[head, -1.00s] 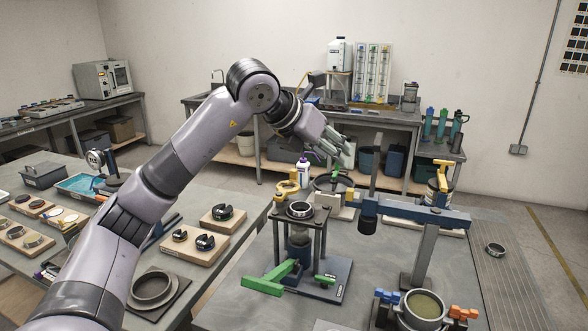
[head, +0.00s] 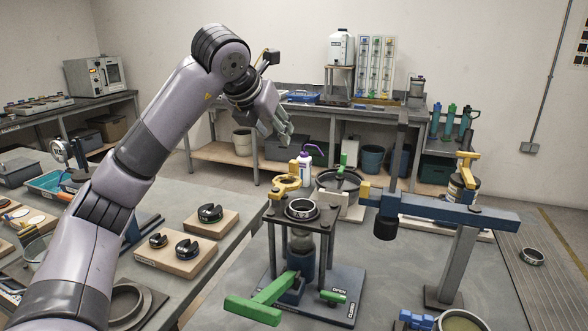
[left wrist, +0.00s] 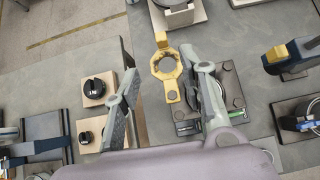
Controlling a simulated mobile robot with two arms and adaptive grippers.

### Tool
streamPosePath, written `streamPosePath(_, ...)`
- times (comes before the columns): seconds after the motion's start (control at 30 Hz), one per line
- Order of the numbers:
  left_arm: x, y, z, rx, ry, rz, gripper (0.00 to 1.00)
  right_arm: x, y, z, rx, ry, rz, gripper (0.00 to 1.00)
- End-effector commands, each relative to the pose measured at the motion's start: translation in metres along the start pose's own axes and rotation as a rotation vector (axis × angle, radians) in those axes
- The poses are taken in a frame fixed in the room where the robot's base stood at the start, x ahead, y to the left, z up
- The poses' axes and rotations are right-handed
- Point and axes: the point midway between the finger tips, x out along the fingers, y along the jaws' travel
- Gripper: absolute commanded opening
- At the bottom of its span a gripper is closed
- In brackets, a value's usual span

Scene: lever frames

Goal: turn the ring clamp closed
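The yellow ring clamp (head: 287,182) is an eight-sided ring with a tab. It also shows in the left wrist view (left wrist: 155,66). It is swung out behind a stand, joined at a corner of the stand's top plate (head: 272,211). A dark-rimmed metal ring (head: 301,209) sits on that plate, with the yellow clamp beside it, not over it. My left gripper (head: 281,137) is above and behind the stand, fingers pointing down. In the left wrist view its fingers (left wrist: 158,62) are wide apart and empty, with the clamp seen between them below. My right gripper is in neither view.
A green T-shaped lever (head: 262,301) and a small green handle (head: 333,296) are at the stand's base. A blue beam (head: 445,210) on a post stands close at right. A pan (head: 338,184) is behind. Blocks with black rings (head: 209,214) lie at left.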

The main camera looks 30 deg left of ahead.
Motion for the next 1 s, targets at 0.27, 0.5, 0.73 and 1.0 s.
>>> streamPosePath(0.27,0.036,0.000,-0.002,0.001,0.007,0.001,0.38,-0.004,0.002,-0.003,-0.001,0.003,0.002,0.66)
streamPosePath(0.5,0.089,-0.001,-0.001,0.000,0.006,-0.001,0.38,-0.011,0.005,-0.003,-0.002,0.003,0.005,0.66)
streamPosePath(0.73,0.136,-0.001,0.000,-0.001,0.004,-0.001,0.38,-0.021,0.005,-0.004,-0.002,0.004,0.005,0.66)
streamPosePath(1.0,0.169,0.000,-0.001,0.000,0.001,-0.001,0.38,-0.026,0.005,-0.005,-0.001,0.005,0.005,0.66)
